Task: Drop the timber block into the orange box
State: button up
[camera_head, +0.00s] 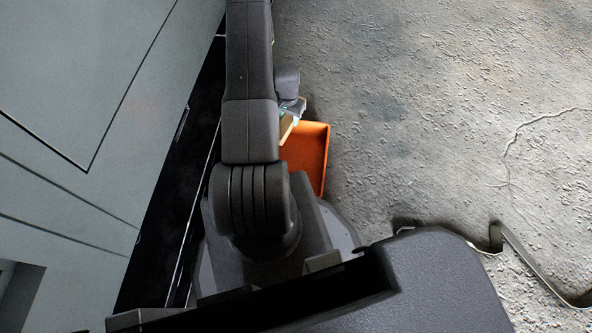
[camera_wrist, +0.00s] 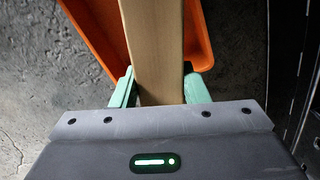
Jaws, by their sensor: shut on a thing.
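The timber block (camera_wrist: 153,45) is a long pale wooden bar between the two green fingers of my gripper (camera_wrist: 158,92) in the wrist view. My gripper is shut on it. In the head view only a small piece of the timber block (camera_head: 287,128) shows beside my arm. The orange box (camera_head: 308,155) lies on the floor, partly hidden by my arm. In the wrist view the orange box (camera_wrist: 97,40) is behind the block, which overlaps it in the picture. The block's height above the box cannot be told.
Grey cabinet panels (camera_head: 80,120) stand along the left of the head view, with a dark gap beside them. Rough concrete floor (camera_head: 430,110) is open to the right. A strap-like strip (camera_head: 530,262) lies on the floor at the lower right.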

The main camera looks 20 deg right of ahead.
jog(key=s+d+f+m+b, duration=0.1)
jog(key=s+f+b, duration=0.1)
jog(key=f, duration=0.6)
jog(key=s+d+f+m+b, duration=0.1)
jog(key=s+f, duration=0.3)
jog(key=f, duration=0.4)
jog(key=shift+d+f+b, duration=0.35)
jog(key=shift+f+b, duration=0.05)
jog(key=shift+b, duration=0.5)
jog(key=o, duration=1.2)
jog(key=shift+r, duration=0.1)
notch_tip(320, 180, up, 14)
jog(key=p, duration=0.3)
jog(key=shift+p, duration=0.3)
jog(key=shift+f, duration=0.25)
notch_tip(320, 180, down, 14)
jog(key=b, duration=0.4)
notch_tip(320, 180, up, 4)
jog(key=shift+r+p, duration=0.1)
jog(key=shift+p, duration=0.85)
